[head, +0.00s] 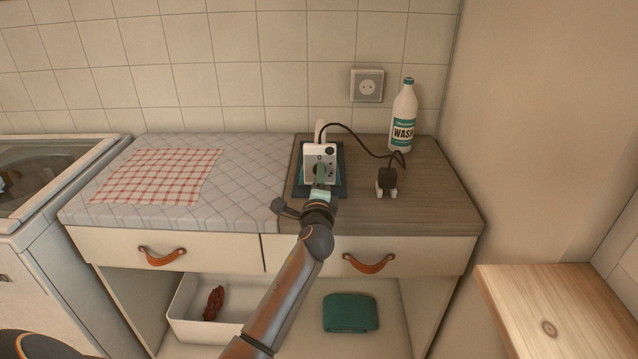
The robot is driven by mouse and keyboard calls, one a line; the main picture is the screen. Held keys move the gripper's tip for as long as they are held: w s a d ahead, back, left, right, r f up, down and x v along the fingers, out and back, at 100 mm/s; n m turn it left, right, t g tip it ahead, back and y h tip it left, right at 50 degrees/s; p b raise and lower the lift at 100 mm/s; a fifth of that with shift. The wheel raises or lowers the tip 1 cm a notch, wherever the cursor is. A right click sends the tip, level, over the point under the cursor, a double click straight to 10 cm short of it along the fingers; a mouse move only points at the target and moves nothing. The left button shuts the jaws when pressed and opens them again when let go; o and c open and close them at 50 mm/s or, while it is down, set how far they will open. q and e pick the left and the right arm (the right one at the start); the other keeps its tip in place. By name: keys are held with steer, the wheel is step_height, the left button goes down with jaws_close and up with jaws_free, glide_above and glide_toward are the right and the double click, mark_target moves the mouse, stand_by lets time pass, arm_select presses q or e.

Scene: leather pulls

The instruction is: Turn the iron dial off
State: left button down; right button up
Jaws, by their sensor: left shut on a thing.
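The iron (309,153) stands on a dark blue rest (340,191) at the left end of the wooden counter. Its pale face with dark round details is turned towards me. My left gripper (320,174) reaches up from below, in front of that face, and is shut at the iron's dial. The fingers and wrist cover the dial, so its setting cannot be read. My right gripper is not in view.
A wash bottle (403,118) stands behind the plug. A wall socket (367,86) is empty. A quilted pad (250,190) with a red checked cloth (157,176) covers the left side. Drawers with leather pulls (368,264) are below. Counter space (435,205) is free at right.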

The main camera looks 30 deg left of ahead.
arm_select(q)
steer(key=shift+n+b, duration=0.4)
steer(key=shift+n, duration=0.6)
steer(key=shift+c, duration=2.3)
jaws_free()
steer(key=shift+s+d, duration=0.1)
steer(key=v, duration=0.7)
steer(key=shift+s, duration=0.2)
steer(key=shift+d, duration=0.1)
